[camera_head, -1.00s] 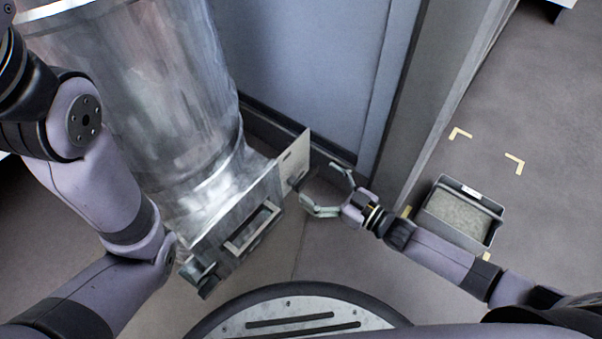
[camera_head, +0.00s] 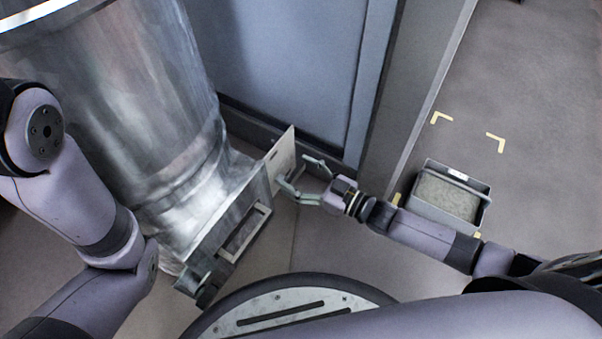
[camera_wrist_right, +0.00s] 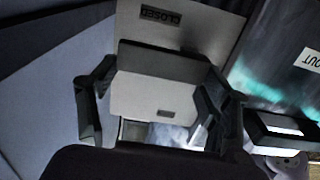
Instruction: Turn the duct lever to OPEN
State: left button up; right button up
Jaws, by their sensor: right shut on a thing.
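The metal duct (camera_head: 140,110) fills the left of the head view, with a flat pale plate (camera_head: 281,158) standing out at its lower right end. My right gripper (camera_head: 294,172) is at that plate. In the right wrist view, my right gripper (camera_wrist_right: 152,98) has its fingers on either side of a pale grey flat lever handle (camera_wrist_right: 140,97) and is shut on it. Behind the handle, the plate bears an upside-down CLOSED label (camera_wrist_right: 160,17). The lever's shaft is hidden.
A framed rectangular opening (camera_head: 244,232) is on the duct's end. A grey bin (camera_head: 450,195) stands on the floor at the right, near yellow corner marks. A blue-grey wall panel (camera_head: 290,60) and a post (camera_head: 410,100) rise behind my right gripper. An OUT label (camera_wrist_right: 312,62) shows at the right in the wrist view.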

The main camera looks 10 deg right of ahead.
jog(key=c, duration=0.7)
